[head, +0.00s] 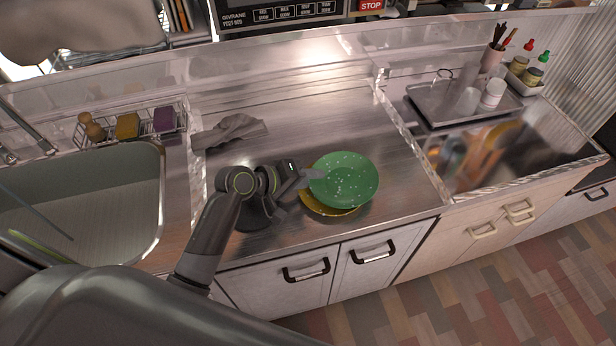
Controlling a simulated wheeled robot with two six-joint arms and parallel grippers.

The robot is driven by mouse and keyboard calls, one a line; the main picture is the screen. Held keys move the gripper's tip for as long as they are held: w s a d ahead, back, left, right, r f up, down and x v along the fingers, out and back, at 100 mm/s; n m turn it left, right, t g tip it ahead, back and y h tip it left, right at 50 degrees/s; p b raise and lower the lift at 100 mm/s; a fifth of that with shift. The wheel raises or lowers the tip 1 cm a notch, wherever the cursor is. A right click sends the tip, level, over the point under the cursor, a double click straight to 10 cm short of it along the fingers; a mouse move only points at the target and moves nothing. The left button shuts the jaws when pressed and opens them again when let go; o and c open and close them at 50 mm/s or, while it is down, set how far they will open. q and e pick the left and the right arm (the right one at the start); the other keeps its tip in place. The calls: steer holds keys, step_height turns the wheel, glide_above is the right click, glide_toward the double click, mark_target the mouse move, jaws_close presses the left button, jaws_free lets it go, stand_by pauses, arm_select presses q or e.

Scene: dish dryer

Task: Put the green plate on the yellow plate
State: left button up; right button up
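The green plate (344,180) has white speckles and lies over the yellow plate (317,207) on the steel counter. The yellow plate shows only as a rim at the lower left and front; the green plate covers the rest. My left gripper (316,174) reaches in from the left. One light finger lies over the green plate's left rim, and the other finger is hidden, so the gripper looks shut on that rim. I cannot tell whether the two plates touch. My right gripper is not in view.
A grey cloth (229,131) lies on the counter behind my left arm. A sink (92,205) is at the left, with a wire rack (131,124) behind it. A raised ledge (413,150) separates the counter from a tray (437,103) at the right. The counter behind the plates is clear.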

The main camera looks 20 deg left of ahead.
arm_select(q)
steer(key=shift+r, duration=0.2)
steer(key=v, duration=1)
steer(key=shift+a+r, duration=0.1)
steer(key=shift+r, duration=0.25)
steer(key=shift+v, duration=0.9)
